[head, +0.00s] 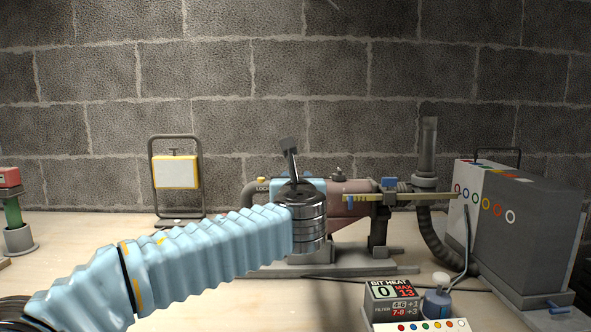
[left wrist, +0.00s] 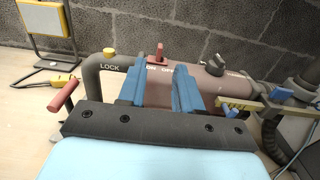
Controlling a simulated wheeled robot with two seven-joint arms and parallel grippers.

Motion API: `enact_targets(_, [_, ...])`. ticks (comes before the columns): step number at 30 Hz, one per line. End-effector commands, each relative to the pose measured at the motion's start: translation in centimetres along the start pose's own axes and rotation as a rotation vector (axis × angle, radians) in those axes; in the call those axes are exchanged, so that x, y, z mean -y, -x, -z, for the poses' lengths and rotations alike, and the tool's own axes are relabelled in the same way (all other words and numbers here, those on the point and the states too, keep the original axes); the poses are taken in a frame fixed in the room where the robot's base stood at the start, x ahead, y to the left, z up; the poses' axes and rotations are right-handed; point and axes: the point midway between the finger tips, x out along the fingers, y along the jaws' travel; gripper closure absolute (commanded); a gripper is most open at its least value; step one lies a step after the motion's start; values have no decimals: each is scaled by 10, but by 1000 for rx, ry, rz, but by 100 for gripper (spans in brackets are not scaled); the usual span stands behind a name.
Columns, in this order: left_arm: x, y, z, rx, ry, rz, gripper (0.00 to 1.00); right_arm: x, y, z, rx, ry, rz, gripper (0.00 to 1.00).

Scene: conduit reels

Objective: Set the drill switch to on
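The drill (head: 350,192) has a brownish-red body and lies on a grey stand behind my left wrist in the head view. In the left wrist view the drill (left wrist: 238,88) carries a small red switch (left wrist: 158,52) on top. ON and OFF lettering shows just below the switch, partly covered by the fingers; I cannot tell its setting. The switch shows just beyond the fingertips, in line with the gap; contact is not visible. My wrist hides this area in the head view. My right gripper is out of view.
A grey pipe (left wrist: 93,75) marked LOCK and a red handle (left wrist: 63,93) are left of the fingers. A grey knob (left wrist: 215,66) is to the right. A BIT HEAT display (head: 391,291) reads 0. A grey case (head: 515,225) stands at right.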

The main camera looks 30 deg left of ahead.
Motion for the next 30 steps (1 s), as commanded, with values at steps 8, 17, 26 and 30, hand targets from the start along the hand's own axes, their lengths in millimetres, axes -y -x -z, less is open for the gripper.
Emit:
enact_targets(8, [0,-58,-1,-1,0,-1,66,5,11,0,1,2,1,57])
enact_targets(17, [0,-79,0,0,1,1,66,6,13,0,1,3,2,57])
enact_targets(26, [0,-79,0,0,1,2,80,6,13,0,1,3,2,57])
enact_targets(30, [0,-79,0,0,1,2,100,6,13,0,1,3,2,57])
